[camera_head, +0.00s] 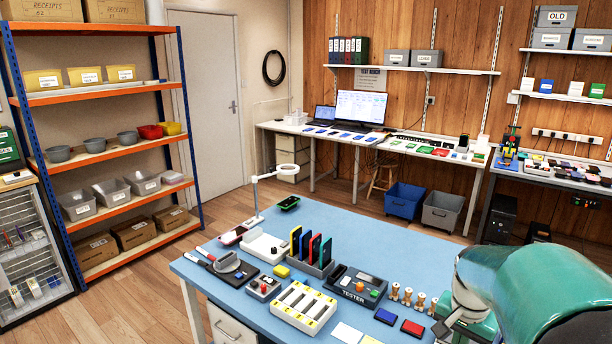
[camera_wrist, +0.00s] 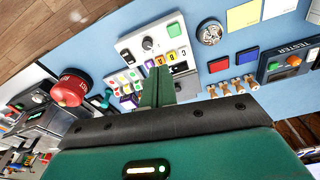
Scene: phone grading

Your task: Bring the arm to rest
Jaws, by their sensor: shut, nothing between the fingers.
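My arm (camera_head: 530,285) reaches in from the right edge in the head view, green and white, over the right end of the blue table (camera_head: 370,232). Its fingers are not clear there. In the wrist view my gripper (camera_wrist: 158,88) shows as two green fingers close together, shut and empty. The fingertips lie in front of a white panel with coloured keys (camera_wrist: 150,45), seen past them; I cannot tell the gap between them. No object is held.
The table carries a tester (camera_head: 355,287), wooden pegs (camera_head: 407,296), a rack of upright phones (camera_head: 312,250) and a white slotted tray (camera_head: 303,307). A red knob (camera_wrist: 70,88) stands left of the fingers. The tabletop's far right part is bare.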

